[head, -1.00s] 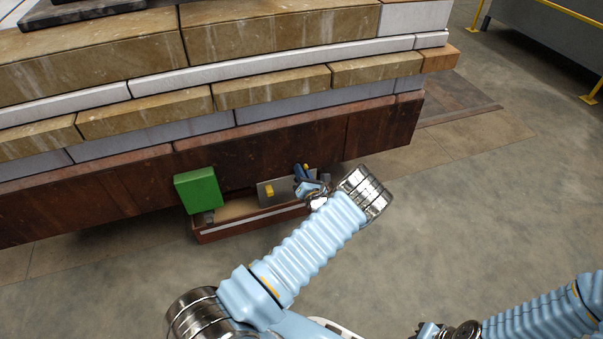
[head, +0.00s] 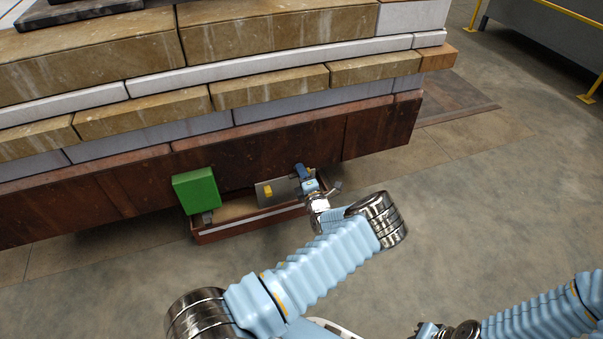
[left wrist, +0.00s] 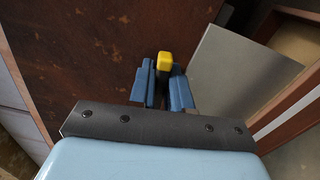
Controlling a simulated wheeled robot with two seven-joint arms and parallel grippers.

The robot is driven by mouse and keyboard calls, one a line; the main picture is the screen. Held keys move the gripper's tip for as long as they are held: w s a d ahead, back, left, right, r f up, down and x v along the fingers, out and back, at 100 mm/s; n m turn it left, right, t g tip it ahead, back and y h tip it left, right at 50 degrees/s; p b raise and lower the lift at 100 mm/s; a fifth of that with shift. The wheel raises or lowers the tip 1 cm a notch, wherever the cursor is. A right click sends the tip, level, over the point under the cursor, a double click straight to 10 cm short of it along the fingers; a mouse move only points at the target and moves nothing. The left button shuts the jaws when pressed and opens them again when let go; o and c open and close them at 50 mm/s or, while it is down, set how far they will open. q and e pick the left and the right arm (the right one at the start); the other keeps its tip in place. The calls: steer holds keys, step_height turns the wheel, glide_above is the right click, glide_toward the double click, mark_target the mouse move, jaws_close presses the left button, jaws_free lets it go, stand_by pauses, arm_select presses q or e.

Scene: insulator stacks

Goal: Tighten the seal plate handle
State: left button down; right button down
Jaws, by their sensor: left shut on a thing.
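A flat grey seal plate (head: 277,193) stands upright in a reddish-brown frame low on the side of the stack; it also shows in the left wrist view (left wrist: 241,70). A yellow handle (head: 268,190) sits on its left part. My left gripper (head: 303,172) is at the plate's right end. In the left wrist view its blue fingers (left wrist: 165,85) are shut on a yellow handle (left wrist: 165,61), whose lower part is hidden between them. Part of my right arm shows at the bottom right of the head view; its fingers are not visible.
A green box (head: 196,190) is fixed just left of the plate. The layered stack (head: 250,90) rises above and behind. The concrete floor (head: 480,220) to the right is clear. A yellow railing (head: 570,12) stands at the far top right.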

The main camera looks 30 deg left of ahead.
arm_select(q)
steer(key=shift+f+m, duration=0.15)
steer(key=shift+m, duration=0.55)
steer(key=c, duration=1.2)
jaws_free()
steer(key=shift+o, duration=0.2)
steer(key=shift+d, duration=0.1)
steer(key=p+v, duration=0.1)
steer(key=v, duration=1.2)
steer(key=shift+s+d+p, duration=0.2)
steer(key=shift+s+p, duration=0.1)
steer(key=shift+s, duration=0.05)
